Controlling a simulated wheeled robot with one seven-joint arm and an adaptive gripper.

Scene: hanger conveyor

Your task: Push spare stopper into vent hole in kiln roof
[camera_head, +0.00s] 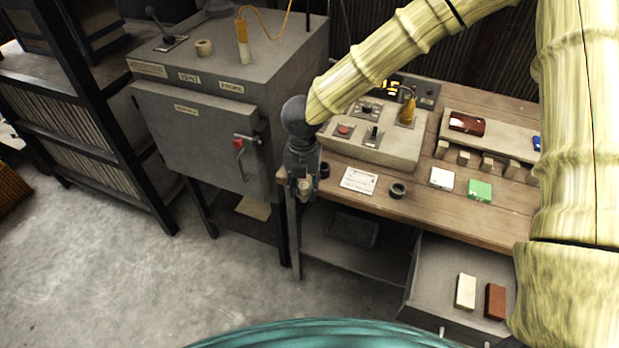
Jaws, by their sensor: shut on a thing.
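The kiln (195,135) is a grey box on legs at the left, with its door shut. On its roof (275,50) stands a small tan round collar (204,47), which looks like the vent; I cannot tell how deep its opening is. My gripper (303,186) points down at the left front corner of the workbench, right of the kiln and lower than its roof. It is shut on a small pale tan piece, seemingly the stopper (305,188), which is mostly hidden between the fingers.
A lever (165,32) and an orange-yellow probe (243,45) with a wire flank the collar. The workbench (440,205) carries a control box (375,145), a card (359,181), dark rings (397,190) and blocks. An open drawer (440,285) holds two bars. A black rack (100,150) stands left.

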